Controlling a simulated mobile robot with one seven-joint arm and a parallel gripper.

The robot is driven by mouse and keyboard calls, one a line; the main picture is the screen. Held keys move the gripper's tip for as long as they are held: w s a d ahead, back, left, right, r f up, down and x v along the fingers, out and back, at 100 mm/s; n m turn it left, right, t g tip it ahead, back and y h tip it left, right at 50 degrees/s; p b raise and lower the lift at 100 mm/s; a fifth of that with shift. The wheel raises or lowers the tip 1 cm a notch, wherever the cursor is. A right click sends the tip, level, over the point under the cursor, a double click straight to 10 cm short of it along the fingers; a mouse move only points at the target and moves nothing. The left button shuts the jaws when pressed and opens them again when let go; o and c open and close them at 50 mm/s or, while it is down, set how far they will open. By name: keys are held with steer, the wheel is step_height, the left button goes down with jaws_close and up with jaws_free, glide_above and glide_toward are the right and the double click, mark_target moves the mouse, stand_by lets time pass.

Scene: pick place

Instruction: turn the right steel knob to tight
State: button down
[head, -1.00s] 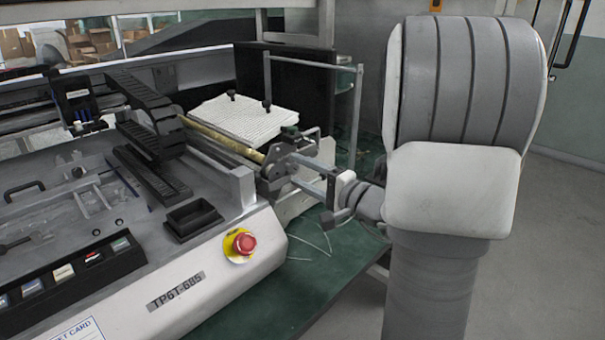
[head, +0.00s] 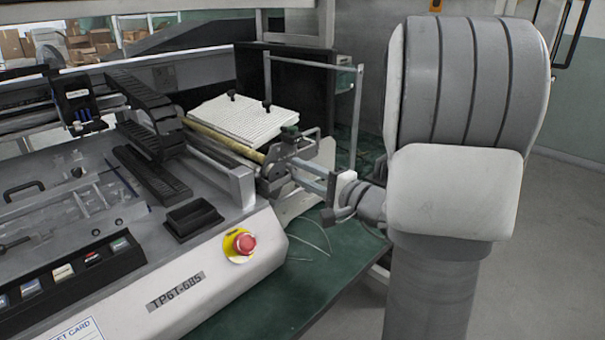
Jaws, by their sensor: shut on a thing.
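My gripper (head: 292,168) reaches in from the right, level with the right end of the machine's brass-coloured roller. Its fingers are shut on the right steel knob (head: 275,163), a small grey metal part at the roller's end. The fingers cover much of the knob, so its exact angle is hard to read. The brass-coloured roller (head: 222,140) runs from the upper left down to the knob, along the front of a tray with a white ribbed sheet (head: 240,118).
A grey upright frame (head: 356,120) stands just behind my gripper. A red stop button (head: 244,243) and an empty black bin (head: 193,218) sit on the machine in front. A green table (head: 300,290) lies below, with a loose thin cable on it.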

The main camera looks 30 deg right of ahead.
steer(key=shift+m, duration=2.4)
steer(key=c, duration=0.6)
jaws_free()
steer(key=shift+s+d, duration=0.1)
steer(key=p+v, duration=0.1)
steer(key=v, duration=1.6)
steer(key=shift+s+p, duration=0.1)
steer(key=shift+p, duration=0.3)
